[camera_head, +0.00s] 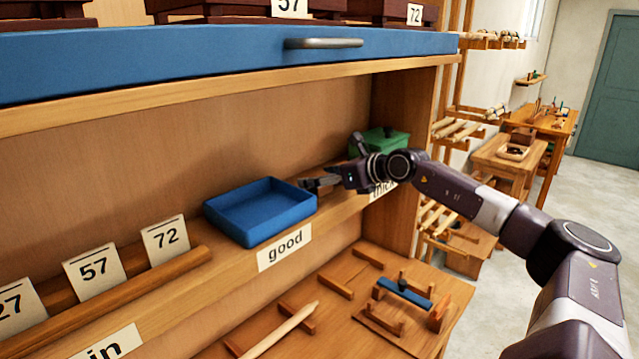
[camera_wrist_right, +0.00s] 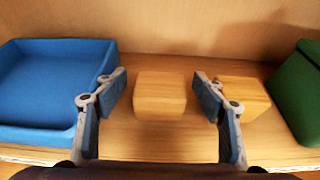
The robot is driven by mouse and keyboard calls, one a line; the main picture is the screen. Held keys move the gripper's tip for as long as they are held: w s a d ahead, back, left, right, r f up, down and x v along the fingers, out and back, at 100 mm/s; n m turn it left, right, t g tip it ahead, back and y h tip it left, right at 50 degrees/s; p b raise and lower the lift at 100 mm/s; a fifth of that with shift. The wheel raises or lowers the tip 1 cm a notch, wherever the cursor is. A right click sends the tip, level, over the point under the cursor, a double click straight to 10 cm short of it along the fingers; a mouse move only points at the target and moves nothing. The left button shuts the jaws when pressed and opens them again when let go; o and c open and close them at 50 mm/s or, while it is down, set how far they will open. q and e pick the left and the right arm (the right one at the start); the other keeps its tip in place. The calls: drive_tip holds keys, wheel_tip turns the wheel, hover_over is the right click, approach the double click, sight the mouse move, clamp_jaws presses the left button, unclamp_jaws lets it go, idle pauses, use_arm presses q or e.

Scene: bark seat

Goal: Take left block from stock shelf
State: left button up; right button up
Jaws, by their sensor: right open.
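Two light wooden blocks sit on the stock shelf (camera_head: 225,265). In the right wrist view, the left block (camera_wrist_right: 160,95) lies ahead between the two fingers of my right gripper (camera_wrist_right: 160,80), with a gap on each side. The right block (camera_wrist_right: 245,97) stands just right of it, partly behind the right finger. My right gripper is open and empty; it also shows in the head view (camera_head: 318,183), reaching over the shelf from the right. My left gripper is not in view.
A blue tray (camera_head: 250,238) stands left of the blocks, above the "good" label (camera_head: 284,247). A green box (camera_head: 385,138) stands to the right. A blue drawer front (camera_head: 200,60) overhangs the shelf. Number cards (camera_head: 95,273) stand at the left; a wooden bench (camera_head: 350,335) lies below.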

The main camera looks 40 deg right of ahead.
drive_tip(key=c, duration=1.3)
drive_tip(key=shift+o, duration=0.2)
